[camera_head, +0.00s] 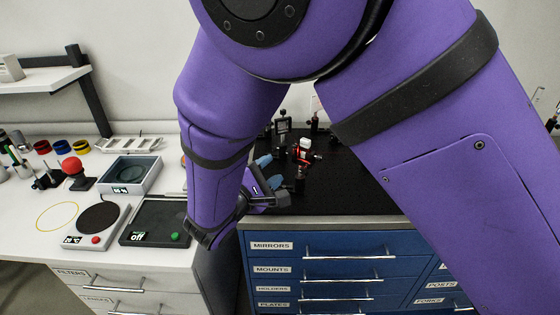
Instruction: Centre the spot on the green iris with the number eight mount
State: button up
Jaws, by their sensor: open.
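My gripper (268,173) is open, low over the left part of the black optics board (350,185). Its blue fingers point toward a cluster of small optics. A red-and-black mount with a white top (304,147) stands just right of the fingers, and a black post-like part (299,180) stands closer to the front. A square black framed mount (283,126) stands further back. I cannot make out a number eight, a green iris or a light spot. My arm hides much of the board.
Blue drawers (330,262) lie below the board. On the white bench at left are a dark tray with a green button (157,222), a grey box (130,174), a balance-like device with a dark disc (98,220) and a red-knobbed object (75,172). The board's front strip looks clear.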

jog(key=shift+v, duration=1.3)
jog(key=shift+d, duration=0.1)
jog(key=d+r+m+g+h, duration=0.1)
jog(key=d+r+m+g, duration=0.45)
jog(key=d, duration=0.65)
jog(key=d+r+m+g, duration=0.4)
jog(key=d+r+g, duration=0.25)
jog(key=d, duration=0.65)
jog(key=s+d+r+m+y, duration=0.4)
jog(key=s+d+y, duration=0.1)
jog(key=s, duration=0.4)
jog(key=s+d+r+m+t+y, duration=0.1)
jog(key=s+d+r+m+y, duration=0.3)
jog(key=s+d, duration=0.4)
jog(key=shift+s+r+m+t+y, duration=0.3)
jog(key=shift+s+r+m+y, duration=0.1)
jog(key=shift+s+r+m, duration=0.1)
jog(key=shift+w, duration=0.1)
